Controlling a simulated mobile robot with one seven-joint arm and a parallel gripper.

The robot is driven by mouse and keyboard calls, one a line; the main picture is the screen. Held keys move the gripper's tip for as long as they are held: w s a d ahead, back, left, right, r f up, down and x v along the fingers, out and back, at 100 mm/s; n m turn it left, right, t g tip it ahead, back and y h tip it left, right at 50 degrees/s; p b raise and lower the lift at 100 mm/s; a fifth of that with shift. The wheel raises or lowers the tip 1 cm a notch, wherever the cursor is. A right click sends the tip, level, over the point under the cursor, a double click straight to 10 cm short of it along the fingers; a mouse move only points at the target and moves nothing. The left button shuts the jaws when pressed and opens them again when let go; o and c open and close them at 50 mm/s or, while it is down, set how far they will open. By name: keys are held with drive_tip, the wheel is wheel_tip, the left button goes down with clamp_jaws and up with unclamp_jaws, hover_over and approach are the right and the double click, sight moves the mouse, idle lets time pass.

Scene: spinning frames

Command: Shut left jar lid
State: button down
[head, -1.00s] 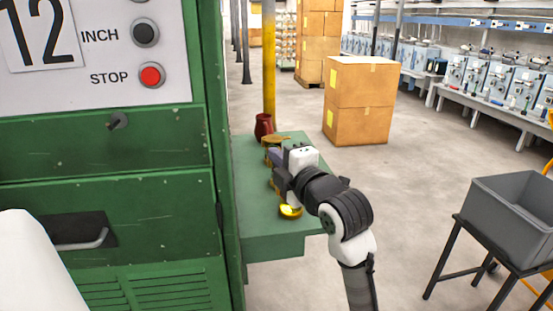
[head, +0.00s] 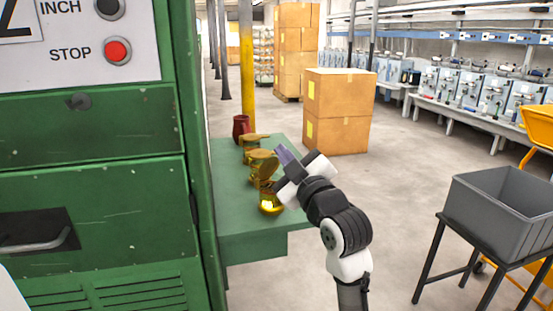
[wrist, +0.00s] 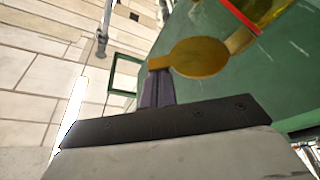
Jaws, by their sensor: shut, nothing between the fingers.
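Several yellow-brown jars stand in a row on the green table. The nearest jar (head: 270,207) shows a bright yellow inside, and its raised lid (head: 265,170) stands tilted up behind its mouth. A middle jar (head: 260,158) and a far jar (head: 252,139) stand beyond it, with flat lid-like tops. My gripper (head: 285,155) is shut and empty, just right of the jars. In the wrist view, a round yellow lid with a tab (wrist: 200,57) lies just beyond my fingers (wrist: 155,88); I cannot tell whether they touch. Part of a jar with a red band (wrist: 262,10) shows at the top.
The green table (head: 232,205) adjoins a tall green machine (head: 95,215) on the left. A dark red jug (head: 241,127) stands behind the jars. Stacked cardboard boxes (head: 338,112) stand beyond the table. A grey bin (head: 505,205) on a stand is at right, with open floor between.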

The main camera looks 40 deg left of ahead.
drive_tip(key=f+m+t, duration=0.1)
drive_tip(key=m, duration=0.2)
drive_tip(key=w+d+f+m+t+h, duration=0.1)
drive_tip(key=f+m, duration=0.1)
drive_tip(key=m, duration=0.1)
drive_tip(key=f+m+t+b, duration=0.1)
drive_tip(key=m+t, duration=0.1)
drive_tip(key=m, duration=0.1)
drive_tip(key=shift+w+d+f+h, duration=0.2)
drive_tip(key=shift+w+f+h, duration=0.05)
drive_tip(key=shift+w+h, duration=0.05)
drive_tip(key=shift+f, duration=0.3)
